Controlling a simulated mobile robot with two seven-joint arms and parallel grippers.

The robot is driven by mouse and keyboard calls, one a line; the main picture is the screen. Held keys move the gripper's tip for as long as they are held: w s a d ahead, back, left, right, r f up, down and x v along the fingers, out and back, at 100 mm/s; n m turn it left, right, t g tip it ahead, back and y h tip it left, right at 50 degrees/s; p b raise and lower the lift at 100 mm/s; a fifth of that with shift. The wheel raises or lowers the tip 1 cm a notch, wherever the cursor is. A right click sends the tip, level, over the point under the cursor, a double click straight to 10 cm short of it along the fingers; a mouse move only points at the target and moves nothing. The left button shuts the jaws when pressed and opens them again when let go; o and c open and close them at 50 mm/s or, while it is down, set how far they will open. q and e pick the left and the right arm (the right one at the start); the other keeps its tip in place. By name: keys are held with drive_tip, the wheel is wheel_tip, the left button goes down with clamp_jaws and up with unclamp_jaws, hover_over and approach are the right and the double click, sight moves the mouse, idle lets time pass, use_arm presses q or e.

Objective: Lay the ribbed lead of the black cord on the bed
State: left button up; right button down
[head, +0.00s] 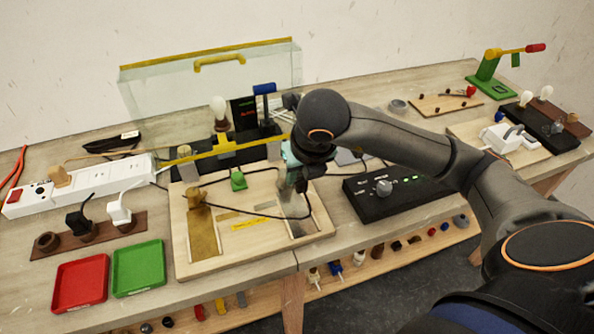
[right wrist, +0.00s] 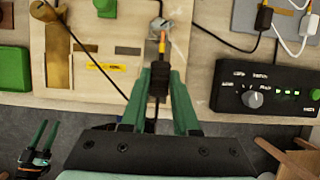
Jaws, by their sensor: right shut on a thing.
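My right gripper (head: 293,185) hangs over the right side of the wooden board (head: 240,258). In the right wrist view its green fingers (right wrist: 159,88) are shut on a black cord end (right wrist: 158,78). An orange lead tip (right wrist: 163,46) points away from the fingers over a grey metal strip (right wrist: 152,52), near a round screw head (right wrist: 159,23). I cannot tell if the tip touches the strip, and ribbing is too small to make out. A brass strip (head: 204,232) lies on the board's left side. My left gripper (right wrist: 43,137) shows low in the right wrist view, fingers apart and empty.
A black control box (head: 392,198) with a knob stands right of the board. Red (head: 81,283) and green (head: 138,268) trays lie at left, below a white power strip (head: 92,180). A clear shield (head: 215,75) stands behind. A lower shelf runs along the front.

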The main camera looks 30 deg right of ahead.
drive_tip(key=shift+s+a+f, duration=0.1)
drive_tip(key=shift+a, duration=0.2)
use_arm(q)
drive_tip(key=shift+s+a+f+b, duration=0.1)
drive_tip(key=shift+a+f+b, duration=0.1)
drive_tip(key=shift+f+b, duration=0.55)
drive_tip(key=shift+a+f+b, duration=0.2)
drive_tip(key=shift+f+b, duration=0.55)
use_arm(e)
drive_tip(key=shift+f, duration=2.45)
use_arm(q)
drive_tip(key=shift+f, duration=0.25)
drive_tip(key=shift+b, duration=0.35)
drive_tip(key=shift+f+b, duration=0.9)
drive_tip(key=shift+f, duration=0.05)
use_arm(e)
drive_tip(key=shift+f, duration=0.85)
use_arm(q)
drive_tip(key=shift+f+b, duration=0.75)
use_arm(e)
drive_tip(key=shift+f, duration=0.55)
use_arm(q)
drive_tip(key=shift+f, duration=0.15)
use_arm(e)
drive_tip(key=shift+f, duration=0.15)
